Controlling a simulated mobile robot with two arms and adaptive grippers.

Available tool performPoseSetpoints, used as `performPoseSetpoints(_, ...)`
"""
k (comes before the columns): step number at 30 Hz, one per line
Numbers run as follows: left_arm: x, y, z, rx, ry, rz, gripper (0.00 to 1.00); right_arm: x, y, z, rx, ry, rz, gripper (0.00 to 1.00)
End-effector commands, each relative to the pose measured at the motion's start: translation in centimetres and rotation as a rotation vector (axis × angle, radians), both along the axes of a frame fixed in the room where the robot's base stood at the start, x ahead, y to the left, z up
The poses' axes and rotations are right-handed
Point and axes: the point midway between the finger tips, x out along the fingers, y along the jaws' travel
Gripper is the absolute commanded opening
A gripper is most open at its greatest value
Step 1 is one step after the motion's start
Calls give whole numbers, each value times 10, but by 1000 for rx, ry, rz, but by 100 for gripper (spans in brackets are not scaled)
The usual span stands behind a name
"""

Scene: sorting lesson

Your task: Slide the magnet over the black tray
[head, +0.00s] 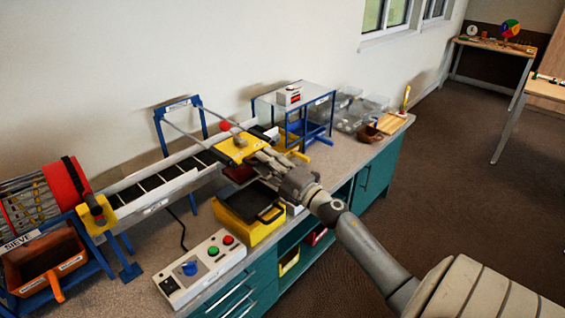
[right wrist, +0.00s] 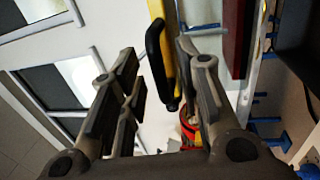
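The magnet appears to be the yellow block (head: 234,149) on the rails above the conveyor, with a red ball near it. Its yellow edge (right wrist: 157,10) and a black handle (right wrist: 155,58) show in the right wrist view. My right gripper (head: 262,156) is at the magnet's right side. In the right wrist view its fingers (right wrist: 160,62) are spread, with the handle between them and gaps on both sides. The black tray (head: 243,203) lies on a yellow box in front of the conveyor, left of my right forearm. My left gripper is not in view.
A control box (head: 203,268) with coloured buttons stands at the front. A sieve drum (head: 40,205) is at the left end of the conveyor (head: 155,186). A blue-framed stand (head: 305,108) and clear bins are behind my gripper.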

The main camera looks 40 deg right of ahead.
Motion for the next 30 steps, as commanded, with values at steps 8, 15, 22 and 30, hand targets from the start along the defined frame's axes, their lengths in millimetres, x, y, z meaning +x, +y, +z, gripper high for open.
performPoseSetpoints(8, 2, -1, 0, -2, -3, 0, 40, -51, -4, -11, 2, 4, -1, 32)
performPoseSetpoints(15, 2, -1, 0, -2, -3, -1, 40, -93, -7, -17, 0, 3, -1, 32)
performPoseSetpoints(22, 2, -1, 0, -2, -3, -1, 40, -109, -9, -20, -1, 2, 0, 32)
performPoseSetpoints(30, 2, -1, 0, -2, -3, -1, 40, -110, -9, -20, -1, 1, 0, 32)
